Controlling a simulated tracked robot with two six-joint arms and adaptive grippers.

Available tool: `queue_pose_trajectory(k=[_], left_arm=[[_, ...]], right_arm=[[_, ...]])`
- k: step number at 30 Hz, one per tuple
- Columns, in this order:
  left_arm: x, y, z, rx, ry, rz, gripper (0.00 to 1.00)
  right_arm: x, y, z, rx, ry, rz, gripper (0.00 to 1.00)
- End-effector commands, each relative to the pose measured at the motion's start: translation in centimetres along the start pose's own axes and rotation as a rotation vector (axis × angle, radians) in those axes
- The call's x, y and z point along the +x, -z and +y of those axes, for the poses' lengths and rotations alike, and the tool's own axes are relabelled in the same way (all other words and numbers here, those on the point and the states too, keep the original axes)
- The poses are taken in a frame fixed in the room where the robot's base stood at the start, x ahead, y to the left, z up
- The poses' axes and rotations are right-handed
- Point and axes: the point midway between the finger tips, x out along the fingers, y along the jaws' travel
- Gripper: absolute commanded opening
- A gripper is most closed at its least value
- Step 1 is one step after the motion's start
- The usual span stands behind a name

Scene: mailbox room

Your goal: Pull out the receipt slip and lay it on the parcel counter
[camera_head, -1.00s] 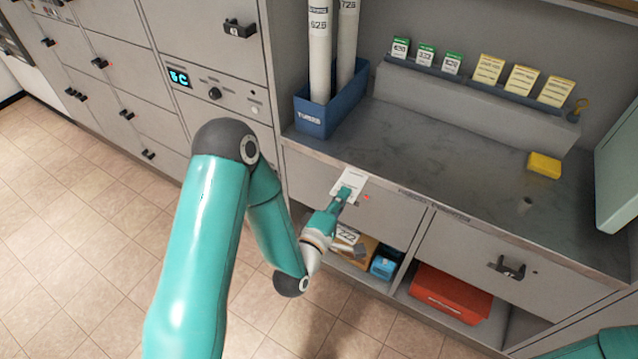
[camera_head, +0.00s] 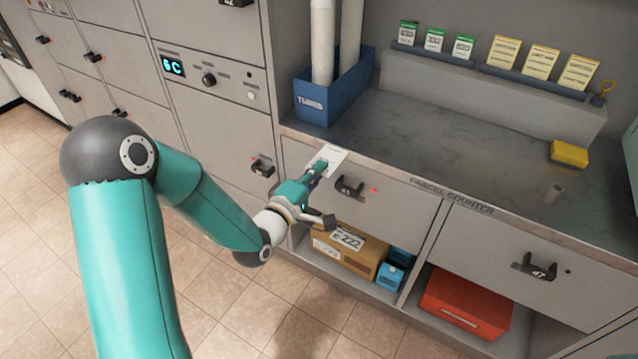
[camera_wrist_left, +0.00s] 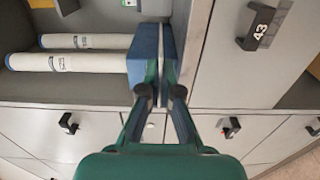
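The white receipt slip (camera_head: 337,156) shows beyond my left gripper's tips, overlapping the front left edge of the grey parcel counter (camera_head: 450,135) in the head view. I cannot tell whether it touches the counter. My left gripper (camera_head: 321,167) is closed on the slip. In the left wrist view the left gripper (camera_wrist_left: 161,92) has its two fingers close together, with the slip (camera_wrist_left: 160,75) edge-on as a thin pale strip between them. The slip's exact tilt is hard to read. My right gripper is not in view.
A blue bin (camera_head: 330,98) with white tubes stands at the counter's left end. The counter's middle is clear. A black drawer handle (camera_head: 349,186) projects near my gripper.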

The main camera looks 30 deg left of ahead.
Motion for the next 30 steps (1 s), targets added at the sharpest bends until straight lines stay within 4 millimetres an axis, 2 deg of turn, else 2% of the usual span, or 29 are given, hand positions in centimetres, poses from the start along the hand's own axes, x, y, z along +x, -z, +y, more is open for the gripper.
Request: queue_pose_trajectory(k=[8, 29, 30], left_arm=[[1.4, 0.1, -0.3, 0.000, 0.001, -0.001, 0.00], [8.0, 0.1, -2.5, -0.001, 0.001, 0.001, 0.00], [8.3, 0.1, -3.0, 0.000, -0.001, 0.001, 0.00]], right_arm=[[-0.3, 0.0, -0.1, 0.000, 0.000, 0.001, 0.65], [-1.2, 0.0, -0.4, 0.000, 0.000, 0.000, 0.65], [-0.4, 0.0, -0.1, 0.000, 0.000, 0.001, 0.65]])
